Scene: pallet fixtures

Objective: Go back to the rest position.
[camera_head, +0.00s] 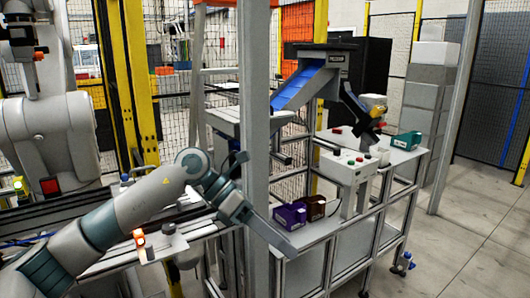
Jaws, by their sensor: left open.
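My left gripper (264,224) is at the end of my grey arm, which reaches in from the lower left toward the middle of the picture. Its jaws are open, and I see nothing held between them. It shows in front of a grey upright post (257,120), left of the workbench; whether it touches the post I cannot tell. My right gripper is not in view.
Free floor (470,235) lies at right. A white machine arm (50,130) stands at left.

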